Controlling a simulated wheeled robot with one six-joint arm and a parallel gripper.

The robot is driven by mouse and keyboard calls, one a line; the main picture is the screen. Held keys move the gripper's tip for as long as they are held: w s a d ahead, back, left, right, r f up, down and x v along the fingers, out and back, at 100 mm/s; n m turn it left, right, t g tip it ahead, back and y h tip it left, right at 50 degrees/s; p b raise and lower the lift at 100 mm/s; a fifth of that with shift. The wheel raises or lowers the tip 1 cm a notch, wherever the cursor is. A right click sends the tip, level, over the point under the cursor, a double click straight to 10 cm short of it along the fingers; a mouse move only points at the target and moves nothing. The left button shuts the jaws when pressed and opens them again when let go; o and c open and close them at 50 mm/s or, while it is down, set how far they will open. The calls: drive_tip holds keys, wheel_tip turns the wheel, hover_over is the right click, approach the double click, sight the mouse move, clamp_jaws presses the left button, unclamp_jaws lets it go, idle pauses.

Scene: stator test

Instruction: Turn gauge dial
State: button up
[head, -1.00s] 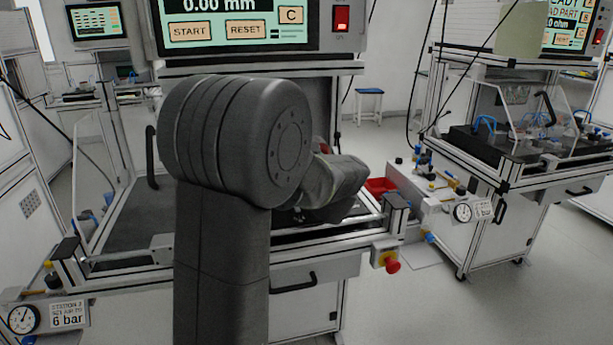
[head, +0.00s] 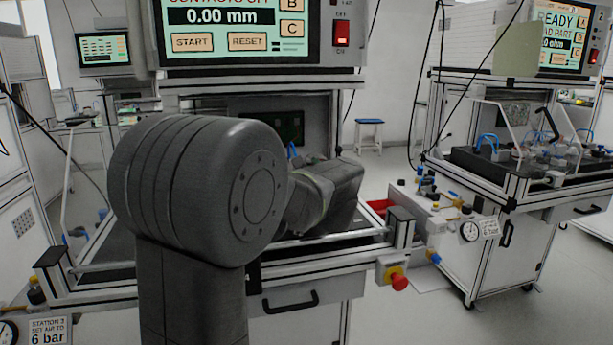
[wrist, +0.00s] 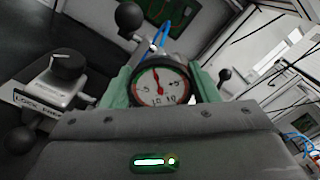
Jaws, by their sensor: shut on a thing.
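In the wrist view a round gauge dial (wrist: 158,87) with a white face, a dark rim and red marks sits between the two green finger pads of my gripper (wrist: 163,90). My gripper is shut on it, one pad on each side. The needle points up and slightly left in that picture. Part of the gauge's lower edge is hidden behind the gripper body. In the head view my own arm hides the gripper and this dial.
A black knob (wrist: 68,66) on a labelled plate stands left of the dial. Black ball-ended handles (wrist: 130,17) and blue tubes (wrist: 163,36) are close by. In the head view a red stop button (head: 399,283) and another gauge (head: 469,231) are at the right.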

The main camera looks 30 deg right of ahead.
drive_tip(key=o, duration=1)
drive_tip(key=v, duration=1.4)
drive_tip(key=shift+d, duration=0.1)
drive_tip(key=x, duration=1.4)
